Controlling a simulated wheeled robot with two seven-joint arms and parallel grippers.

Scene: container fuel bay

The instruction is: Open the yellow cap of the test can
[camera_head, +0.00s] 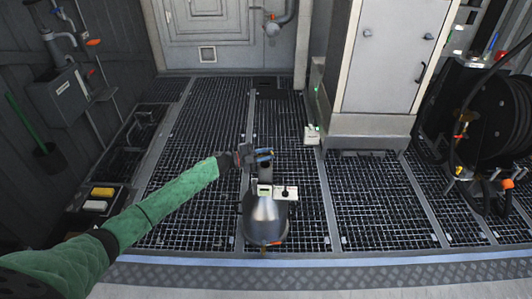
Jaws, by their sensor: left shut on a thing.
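The test can (264,221) is a silver cone-shaped can standing upright on the grated floor, with a narrow neck and a pale plate with small fittings on its upper part. My left gripper (264,155) reaches in from the left in a green sleeve and sits at the top of the can's neck. It is shut on the cap there. The yellow of the cap is hidden by the fingers, and I cannot tell whether the cap is still seated on the neck. My right gripper is not in view.
A grey cabinet (386,60) stands behind on the right, with a small white box (312,135) by its foot. A black hose reel (496,115) stands at the far right. A tray with yellow and white blocks (92,220) lies at left. The grating around the can is mostly clear.

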